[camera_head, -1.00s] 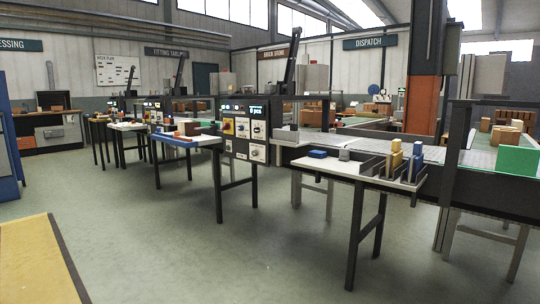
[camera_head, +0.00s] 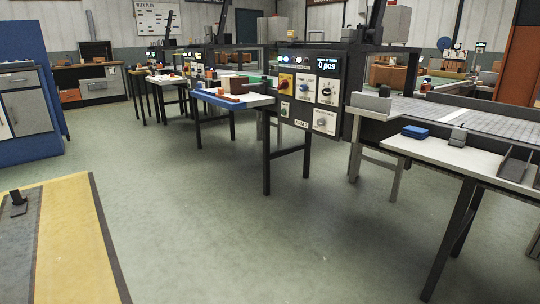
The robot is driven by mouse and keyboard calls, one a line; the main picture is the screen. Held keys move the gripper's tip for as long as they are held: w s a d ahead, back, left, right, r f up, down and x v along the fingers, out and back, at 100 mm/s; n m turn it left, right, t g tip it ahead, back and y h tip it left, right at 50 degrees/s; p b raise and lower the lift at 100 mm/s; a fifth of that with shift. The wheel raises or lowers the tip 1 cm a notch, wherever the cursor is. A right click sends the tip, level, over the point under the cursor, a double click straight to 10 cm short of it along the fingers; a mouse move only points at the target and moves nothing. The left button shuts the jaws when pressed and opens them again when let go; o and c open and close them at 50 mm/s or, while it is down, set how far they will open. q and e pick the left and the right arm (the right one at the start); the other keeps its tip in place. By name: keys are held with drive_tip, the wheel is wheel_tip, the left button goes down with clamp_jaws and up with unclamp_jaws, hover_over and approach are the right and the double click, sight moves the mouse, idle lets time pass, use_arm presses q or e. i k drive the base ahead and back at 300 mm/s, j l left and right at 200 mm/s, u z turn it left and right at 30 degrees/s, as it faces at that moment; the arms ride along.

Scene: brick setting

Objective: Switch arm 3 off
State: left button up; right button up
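A dark control panel (camera_head: 309,91) stands at the end of the conveyor, right of centre. It has a lit display (camera_head: 327,66) reading "0 pcs", a red knob on a yellow plate (camera_head: 286,83), and white plates with dials (camera_head: 325,121). A small label (camera_head: 302,124) at its lower edge is too small to read for certain. More panels (camera_head: 193,72) stand further back, also unreadable. Which panel belongs to arm 3 I cannot tell. Neither of my grippers is in view.
A white-topped table (camera_head: 445,156) with a blue block (camera_head: 414,131) stands at the right. A blue-edged table (camera_head: 236,101) stands left of the panel. A yellow-grey surface (camera_head: 77,235) with a small dark object (camera_head: 18,203) is at lower left. The green floor between is clear.

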sight(285, 83)
drive_tip(key=i+j+u, duration=0.2)
drive_tip(key=i, duration=1.3)
drive_tip(key=l, duration=0.05)
